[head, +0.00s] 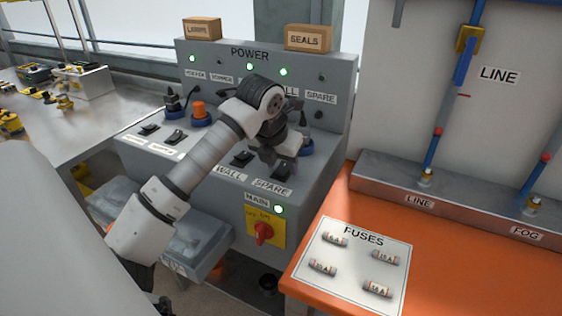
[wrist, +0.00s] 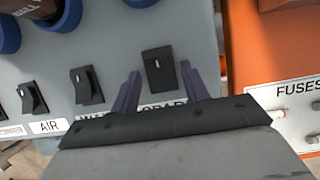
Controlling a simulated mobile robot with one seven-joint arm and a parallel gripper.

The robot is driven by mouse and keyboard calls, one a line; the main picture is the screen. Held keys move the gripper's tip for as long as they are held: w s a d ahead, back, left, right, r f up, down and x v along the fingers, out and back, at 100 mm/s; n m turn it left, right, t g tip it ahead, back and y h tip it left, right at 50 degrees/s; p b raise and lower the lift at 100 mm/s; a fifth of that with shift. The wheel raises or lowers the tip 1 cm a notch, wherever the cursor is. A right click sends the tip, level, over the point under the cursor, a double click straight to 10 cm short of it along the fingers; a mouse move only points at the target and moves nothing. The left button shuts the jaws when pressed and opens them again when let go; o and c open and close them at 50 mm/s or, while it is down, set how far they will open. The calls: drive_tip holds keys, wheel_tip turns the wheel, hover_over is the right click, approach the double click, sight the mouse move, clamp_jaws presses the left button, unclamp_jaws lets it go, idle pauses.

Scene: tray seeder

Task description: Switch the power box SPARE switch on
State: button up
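The grey power box (head: 334,100) stands in the middle of the head view. Its SPARE switch (head: 283,171) is a black rocker on the sloped front, above the SPARE label (head: 272,188). In the wrist view the SPARE switch (wrist: 158,72) has a white mark near its top and lies between my fingers. The small lamp above the upper SPARE label (head: 321,77) is dark. My gripper (head: 282,160) is over the SPARE switch; in the wrist view its fingers (wrist: 160,88) are apart with nothing held. Contact with the panel cannot be told.
The WALL switch (wrist: 87,86) and AIR switch (wrist: 32,97) sit left of SPARE. A red MAIN knob (head: 263,233) is below, with a green lamp lit. Blue-based plugs stand behind the switches. An orange bench (head: 455,265) with a fuses sheet (head: 350,258) is at right.

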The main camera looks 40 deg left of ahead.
drive_tip(key=c, duration=0.9)
drive_tip(key=shift+o, duration=0.2)
drive_tip(key=shift+w+a+r+g+p, duration=0.1)
drive_tip(key=shift+w+r+g+p, duration=0.2)
drive_tip(key=shift+g+p, duration=0.2)
drive_tip(key=shift+w+r+g+h+p, duration=0.1)
drive_tip(key=shift+w+g+h+p, duration=0.2)
drive_tip(key=shift+g+p, duration=0.65)
drive_tip(key=shift+w+a+f+g+h+p, duration=0.1)
drive_tip(key=shift+f+g+h+p, duration=0.3)
drive_tip(key=shift+g, duration=0.45)
drive_tip(key=shift+r, duration=0.1)
drive_tip(key=o, duration=1)
